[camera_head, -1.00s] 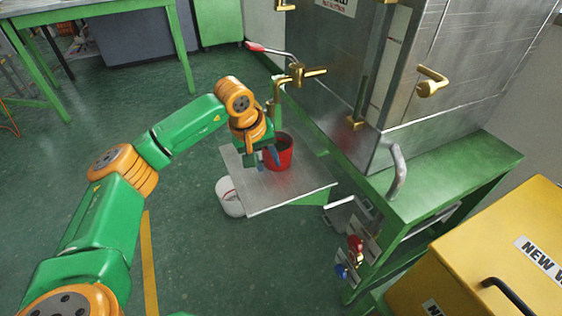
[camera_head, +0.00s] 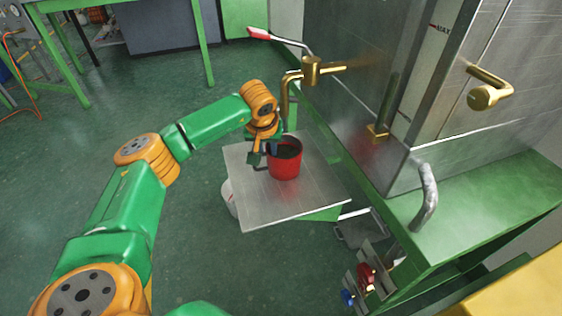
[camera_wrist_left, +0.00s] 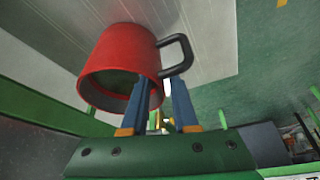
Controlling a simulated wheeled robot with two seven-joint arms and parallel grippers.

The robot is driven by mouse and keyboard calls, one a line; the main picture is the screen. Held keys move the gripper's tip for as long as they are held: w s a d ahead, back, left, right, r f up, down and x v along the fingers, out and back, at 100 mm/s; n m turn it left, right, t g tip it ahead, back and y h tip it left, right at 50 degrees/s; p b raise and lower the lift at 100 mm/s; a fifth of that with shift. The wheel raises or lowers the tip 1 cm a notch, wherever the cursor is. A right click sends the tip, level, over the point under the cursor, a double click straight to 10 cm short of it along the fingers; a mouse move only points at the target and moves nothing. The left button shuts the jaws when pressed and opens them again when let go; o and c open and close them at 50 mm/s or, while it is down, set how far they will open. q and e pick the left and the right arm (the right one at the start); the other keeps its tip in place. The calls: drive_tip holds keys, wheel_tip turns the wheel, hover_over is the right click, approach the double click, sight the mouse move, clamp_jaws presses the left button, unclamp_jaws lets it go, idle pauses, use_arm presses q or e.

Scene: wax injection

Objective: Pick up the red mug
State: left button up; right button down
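The red mug (camera_head: 286,165) stands upright on a square metal plate (camera_head: 285,207) below the brass spout. It also shows large in the left wrist view (camera_wrist_left: 120,58), where it looks upside down, with its black handle (camera_wrist_left: 187,50) to the right. My left gripper (camera_head: 264,151) is at the mug's left side, at handle height. In the wrist view its two blue fingers (camera_wrist_left: 160,86) are apart, with their tips at the handle. My right gripper is not in view.
A brass spout (camera_head: 288,95) hangs close behind the mug and gripper. The steel machine (camera_head: 410,130) stands on a green bench to the right. A white bucket (camera_head: 228,195) is partly hidden under the plate's left edge. The plate's front is clear.

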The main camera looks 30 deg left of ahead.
use_arm(q)
clamp_jaws()
idle(1.2)
